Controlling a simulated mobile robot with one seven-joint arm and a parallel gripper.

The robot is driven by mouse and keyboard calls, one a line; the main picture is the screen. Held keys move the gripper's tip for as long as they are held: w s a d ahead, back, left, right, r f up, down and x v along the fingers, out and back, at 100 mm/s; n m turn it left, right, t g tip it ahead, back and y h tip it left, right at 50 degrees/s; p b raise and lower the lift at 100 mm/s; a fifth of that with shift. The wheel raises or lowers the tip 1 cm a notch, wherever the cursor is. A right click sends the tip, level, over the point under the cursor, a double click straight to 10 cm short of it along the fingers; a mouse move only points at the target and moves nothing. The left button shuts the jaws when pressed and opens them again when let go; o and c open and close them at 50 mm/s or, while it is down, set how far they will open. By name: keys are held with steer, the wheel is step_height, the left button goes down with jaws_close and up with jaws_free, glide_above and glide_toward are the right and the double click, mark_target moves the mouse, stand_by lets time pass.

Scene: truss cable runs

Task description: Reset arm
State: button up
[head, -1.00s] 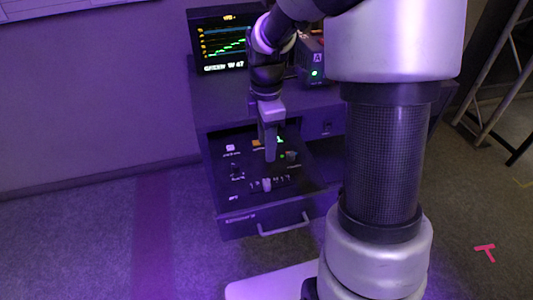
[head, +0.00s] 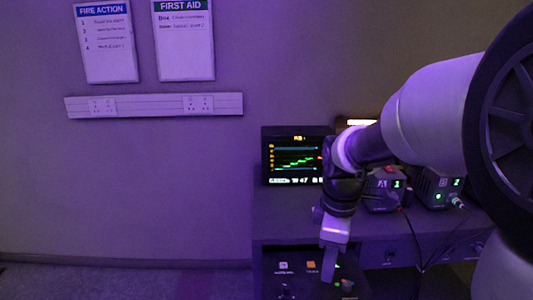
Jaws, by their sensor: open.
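My gripper (head: 328,268) points down over the far part of the pulled-out control panel drawer (head: 270,275), near its orange square (head: 311,265) and a green light. The jaws are open and look narrow from this side. I see nothing between them, and I cannot tell whether they touch the panel. My arm comes in from the right, large and close to the camera, bent down at the wrist. The lower part of the drawer is cut off by the bottom edge of the picture.
A monitor (head: 298,158) with a green stepped trace stands on the desk (head: 285,223), left of my wrist. Boxes marked 1 (head: 383,190) and 2 (head: 437,188) stand to the right, with dark cables hanging down. A socket strip (head: 153,105) and two signs are on the wall.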

steer(key=s+a+r+m+t, duration=0.1)
steer(key=s+r+m+t, duration=0.1)
steer(key=s+r+m, duration=0.35)
steer(key=s+r+m+t, duration=0.2)
steer(key=s+r+m, duration=0.1)
steer(key=s+m, duration=0.55)
step_height(320, 180, up, 17)
steer(key=p, duration=1.7)
steer(key=shift+s+r+p, duration=0.15)
steer(key=shift+s+p, duration=0.25)
